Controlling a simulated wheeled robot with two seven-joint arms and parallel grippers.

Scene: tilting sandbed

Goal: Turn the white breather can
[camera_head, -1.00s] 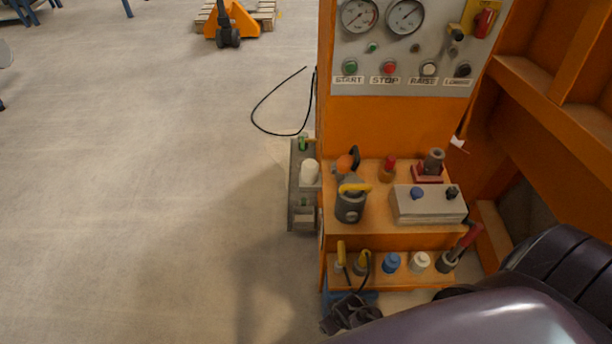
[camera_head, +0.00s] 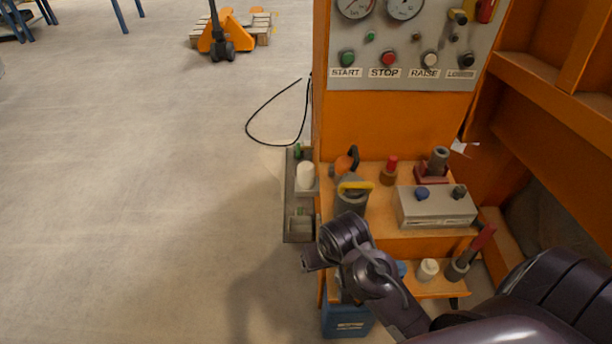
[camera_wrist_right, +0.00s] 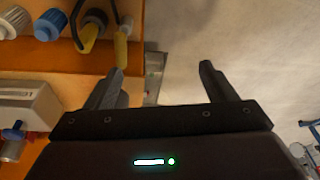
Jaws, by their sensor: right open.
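A white can (camera_head: 305,176) stands upright on a grey side bracket (camera_head: 291,232) at the left of the orange machine. A second, smaller white cap (camera_head: 428,269) sits on the lower orange shelf, and in the right wrist view a white cap (camera_wrist_right: 12,22) shows at the top left beside a blue one. I cannot tell for certain which is the breather can. My right gripper (camera_wrist_right: 162,72) is open and empty, apart from both. In the head view my right wrist is in front of the lower shelf, below the can on the bracket. My left gripper is out of view.
The upper shelf holds a dark canister with a yellow handle (camera_head: 355,186), a red-topped fitting (camera_head: 389,170) and a grey box (camera_head: 436,209). A control panel (camera_head: 405,45) is above. A blue box (camera_head: 346,315) is below.

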